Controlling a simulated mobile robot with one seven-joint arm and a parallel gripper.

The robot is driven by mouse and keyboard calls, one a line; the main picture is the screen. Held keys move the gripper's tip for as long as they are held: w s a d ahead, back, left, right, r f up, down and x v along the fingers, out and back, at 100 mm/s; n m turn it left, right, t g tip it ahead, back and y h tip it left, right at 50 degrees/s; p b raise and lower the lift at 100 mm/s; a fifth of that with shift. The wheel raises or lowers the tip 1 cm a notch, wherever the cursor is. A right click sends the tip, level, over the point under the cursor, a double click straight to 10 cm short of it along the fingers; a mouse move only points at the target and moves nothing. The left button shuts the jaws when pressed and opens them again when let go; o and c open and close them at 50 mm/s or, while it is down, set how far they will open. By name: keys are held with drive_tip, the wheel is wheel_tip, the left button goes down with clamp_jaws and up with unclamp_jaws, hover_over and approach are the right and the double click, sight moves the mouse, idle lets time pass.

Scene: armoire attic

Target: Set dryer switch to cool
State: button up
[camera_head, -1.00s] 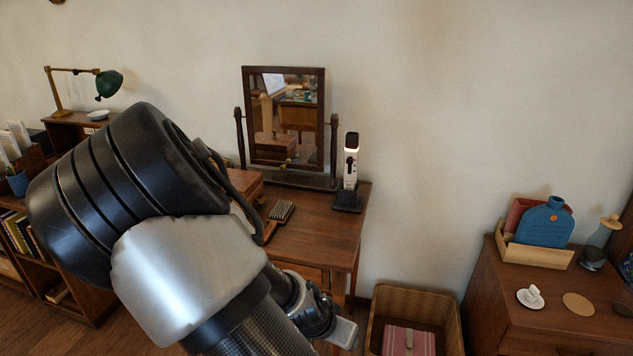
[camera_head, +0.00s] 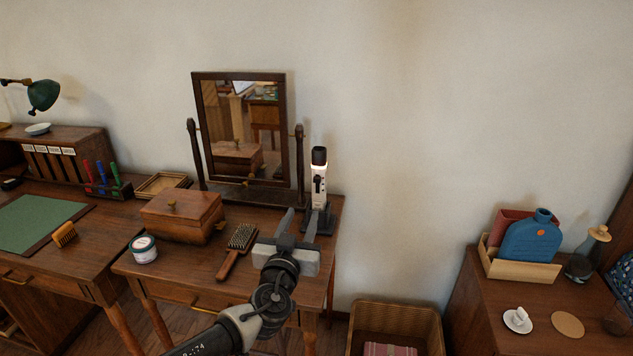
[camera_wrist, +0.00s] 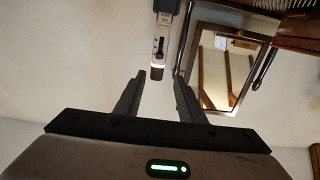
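The dryer (camera_head: 319,186) is a white upright body with a dark top and a glowing band below it. It stands in a dark base (camera_head: 317,218) at the right end of the vanity table. A dark slider switch shows on its front; its setting is too small to read. In the wrist view the dryer (camera_wrist: 164,40) appears upside down, beyond the fingertips and between their lines. My gripper (camera_head: 299,222) is open and empty, in front of the dryer and a little to its left, apart from it.
A tilting mirror (camera_head: 243,130) stands left of the dryer. A hairbrush (camera_head: 237,250), a wooden box (camera_head: 183,214) and a round tin (camera_head: 144,249) lie on the vanity table (camera_head: 205,262). A wicker basket (camera_head: 397,318) stands on the floor at right. The wall beside the dryer is clear.

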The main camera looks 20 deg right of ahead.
sight(317, 181)
drive_tip(key=b+x, duration=0.1)
drive_tip(key=x, duration=1.5)
drive_tip(key=shift+w+d, duration=0.1)
drive_tip(key=shift+d, duration=0.1)
drive_tip(key=shift+c, duration=0.2)
clamp_jaws()
drive_tip(key=shift+f+b, duration=0.2)
drive_tip(key=shift+b, duration=0.15)
